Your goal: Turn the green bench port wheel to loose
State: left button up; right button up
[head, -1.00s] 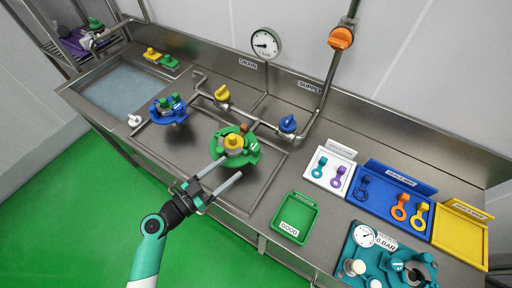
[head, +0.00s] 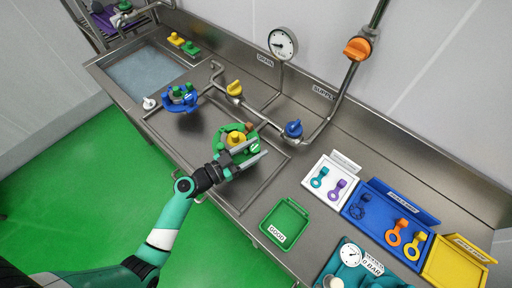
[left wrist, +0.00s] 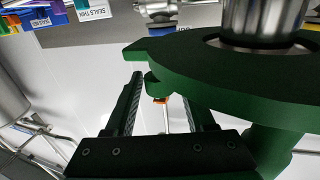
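The green bench port wheel (head: 228,135) sits around a yellow hub (head: 236,140) on the bench in the head view. In the left wrist view the dark green wheel (left wrist: 230,65) fills the upper right, below a steel cylinder (left wrist: 262,20). My left gripper (head: 255,153) is at the wheel's near right side, its two fingers apart. In the left wrist view the open fingers (left wrist: 163,105) point towards the wheel's edge, and a small rounded lobe of it shows between them. Contact is unclear. The gripper partly hides the wheel in the head view. My right gripper is not in view.
A blue port wheel (head: 180,99) lies left. A yellow valve (head: 235,89) and a blue valve (head: 293,129) stand on pipes behind. A green tray (head: 285,224), white tray (head: 311,168) and blue tray (head: 380,237) lie right.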

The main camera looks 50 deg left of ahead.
pick_arm(q)
grip_shut()
